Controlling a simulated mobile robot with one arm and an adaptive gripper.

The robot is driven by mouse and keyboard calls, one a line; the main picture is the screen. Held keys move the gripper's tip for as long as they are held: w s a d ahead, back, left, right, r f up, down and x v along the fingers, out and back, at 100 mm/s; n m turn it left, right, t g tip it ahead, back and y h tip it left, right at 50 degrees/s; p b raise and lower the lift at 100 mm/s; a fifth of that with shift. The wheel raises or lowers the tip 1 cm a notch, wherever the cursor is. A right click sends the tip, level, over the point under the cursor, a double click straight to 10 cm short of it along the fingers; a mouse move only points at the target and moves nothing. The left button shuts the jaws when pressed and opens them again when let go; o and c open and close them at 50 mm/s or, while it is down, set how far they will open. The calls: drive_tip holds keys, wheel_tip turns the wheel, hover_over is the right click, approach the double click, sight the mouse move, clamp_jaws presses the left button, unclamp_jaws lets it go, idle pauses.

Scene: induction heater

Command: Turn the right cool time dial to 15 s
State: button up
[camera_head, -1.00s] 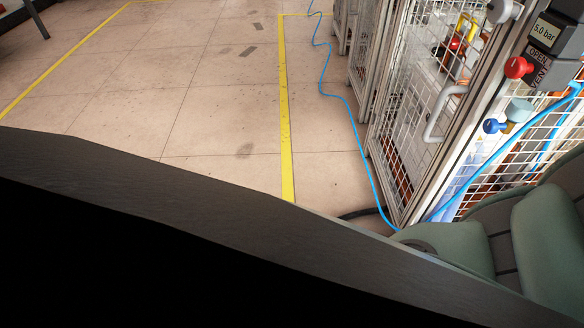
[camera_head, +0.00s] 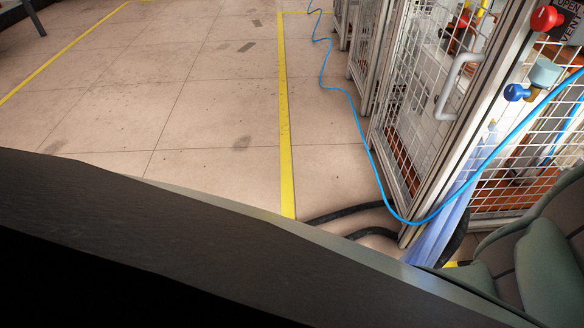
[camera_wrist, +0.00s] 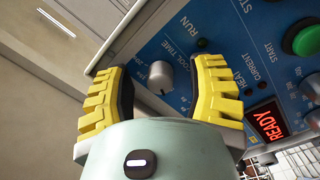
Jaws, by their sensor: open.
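My gripper (camera_wrist: 160,67) has two yellow ribbed fingers spread apart, one on each side of the dial, with visible gaps. It holds nothing. The head view shows neither the panel nor my gripper.
The panel also carries a red READY display (camera_wrist: 269,121), a green button (camera_wrist: 306,41) and another knob (camera_wrist: 312,84). In the head view a mesh cage (camera_head: 400,130) with a blue hose (camera_head: 358,120) stands right; open tiled floor (camera_head: 200,90) lies left.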

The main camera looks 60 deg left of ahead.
drive_tip(key=shift+w, duration=0.25)
drive_tip(key=shift+s, duration=0.1)
clamp_jaws()
idle(0.3)
